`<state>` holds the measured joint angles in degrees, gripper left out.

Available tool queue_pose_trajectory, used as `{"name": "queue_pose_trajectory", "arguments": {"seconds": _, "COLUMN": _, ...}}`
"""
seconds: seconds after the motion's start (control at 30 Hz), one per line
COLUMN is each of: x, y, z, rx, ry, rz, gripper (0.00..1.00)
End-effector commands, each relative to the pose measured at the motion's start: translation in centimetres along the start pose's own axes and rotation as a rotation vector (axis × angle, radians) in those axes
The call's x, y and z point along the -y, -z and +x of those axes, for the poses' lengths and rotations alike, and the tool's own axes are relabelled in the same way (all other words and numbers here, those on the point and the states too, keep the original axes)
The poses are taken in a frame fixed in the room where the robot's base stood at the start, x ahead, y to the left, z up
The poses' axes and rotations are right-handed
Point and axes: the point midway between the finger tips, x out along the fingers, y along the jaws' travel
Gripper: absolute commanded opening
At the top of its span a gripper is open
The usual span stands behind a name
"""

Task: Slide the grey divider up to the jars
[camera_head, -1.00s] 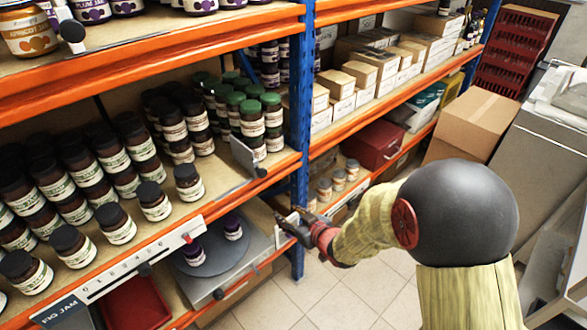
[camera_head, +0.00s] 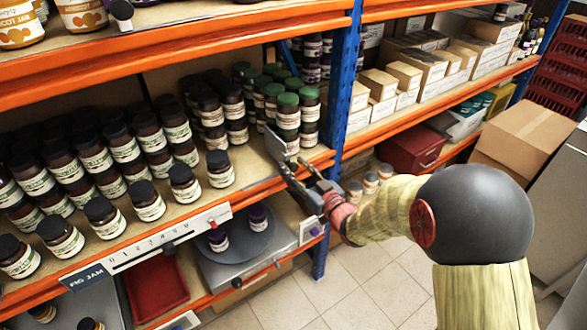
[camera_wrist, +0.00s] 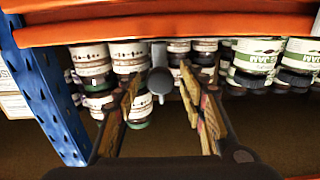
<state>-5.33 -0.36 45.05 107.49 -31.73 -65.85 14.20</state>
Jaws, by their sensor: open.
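The grey divider (camera_head: 275,147) is a thin upright plate near the right end of the middle shelf, in front of the green-lidded jars (camera_head: 287,112). Dark-lidded fig jam jars (camera_head: 145,200) stand in rows to its left, with bare shelf between. My gripper (camera_head: 291,167) is open at the divider's front end. In the wrist view, which is upside down, the divider's grey front end (camera_wrist: 159,82) shows between the spread fingers, and my gripper (camera_wrist: 160,95) has a gap visible on both sides of it. Contact cannot be made out.
The orange shelf edge (camera_head: 240,195) carries a white numbered scale (camera_head: 165,242). A blue upright post (camera_head: 340,90) stands close right of my gripper. Below are a round grey plate (camera_head: 236,235) with small jars and a red tray (camera_head: 157,283). An orange beam (camera_wrist: 170,27) crosses the wrist view.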

Motion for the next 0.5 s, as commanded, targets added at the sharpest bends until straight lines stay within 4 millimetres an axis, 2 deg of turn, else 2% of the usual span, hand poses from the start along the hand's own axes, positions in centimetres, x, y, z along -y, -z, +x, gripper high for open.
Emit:
{"name": "queue_pose_trajectory", "arguments": {"seconds": 0.1, "x": 0.06, "y": -0.06, "z": 0.59, "rx": 0.0, "ry": 0.001, "rz": 0.001, "gripper": 0.41}}
{"name": "queue_pose_trajectory", "arguments": {"seconds": 0.37, "x": 0.03, "y": 0.01, "z": 0.68, "rx": 0.0, "ry": 0.0, "rz": 0.0, "gripper": 0.41}}
{"name": "queue_pose_trajectory", "arguments": {"seconds": 0.5, "x": 0.03, "y": 0.01, "z": 0.66, "rx": 0.0, "ry": 0.0, "rz": 0.0, "gripper": 0.33}}
